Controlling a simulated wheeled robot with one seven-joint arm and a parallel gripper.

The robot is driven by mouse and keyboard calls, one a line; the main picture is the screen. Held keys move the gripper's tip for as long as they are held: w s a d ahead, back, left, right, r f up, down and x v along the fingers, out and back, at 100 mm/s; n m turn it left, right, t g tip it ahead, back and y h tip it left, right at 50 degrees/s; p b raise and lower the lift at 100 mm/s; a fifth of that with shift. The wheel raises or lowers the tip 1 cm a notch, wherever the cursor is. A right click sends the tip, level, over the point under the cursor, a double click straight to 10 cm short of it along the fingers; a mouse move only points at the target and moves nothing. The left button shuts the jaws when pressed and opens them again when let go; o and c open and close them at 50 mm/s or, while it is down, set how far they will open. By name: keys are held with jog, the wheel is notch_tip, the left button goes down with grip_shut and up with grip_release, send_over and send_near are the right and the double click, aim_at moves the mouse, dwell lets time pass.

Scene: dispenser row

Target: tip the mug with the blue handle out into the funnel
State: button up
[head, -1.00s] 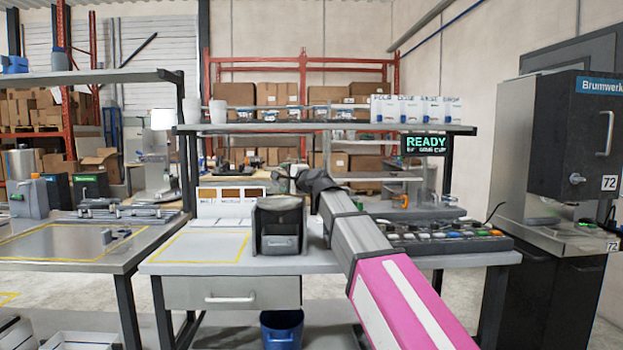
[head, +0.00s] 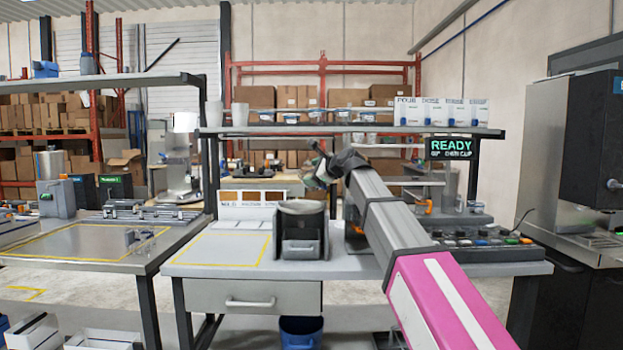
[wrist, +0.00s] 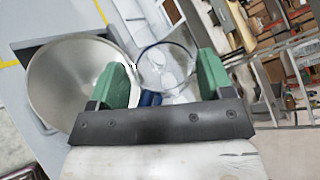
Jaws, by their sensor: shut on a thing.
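My gripper (wrist: 164,80) has green fingertips, which close on the blue handle (wrist: 150,98) of a clear mug (wrist: 167,62). The mug's round rim shows just beyond the fingers in the wrist view. Pale shapes show in or through it; I cannot tell whether these are contents. The metal funnel (wrist: 70,85) is a wide, empty-looking bowl left of the mug in the wrist view. In the head view the funnel (head: 302,207) sits on a black stand, and my gripper (head: 322,172) is above and slightly right of it. The mug is not clear there.
The black stand (head: 300,243) rests on a grey workbench (head: 210,272). A yellow-outlined area (head: 215,250) left of it is clear. A panel of coloured buttons (head: 480,238) lies to the right. A shelf (head: 350,130) with white cups crosses above, and a READY sign (head: 451,147) hangs below it.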

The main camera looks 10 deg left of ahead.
jog(key=w+r+m, duration=0.1)
jog(key=w+r+m+g, duration=0.1)
jog(key=shift+d+m+g, duration=0.2)
jog(key=shift+m+g, duration=0.1)
jog(key=shift+m, duration=0.1)
jog(key=m+g, duration=0.1)
jog(key=w+r+m+g, duration=0.1)
jog(key=m, duration=0.1)
jog(key=shift+d, duration=0.15)
jog(key=shift+m+g, duration=0.3)
jog(key=shift+g, duration=0.1)
jog(key=shift+s, duration=0.1)
jog(key=shift+s, duration=0.1)
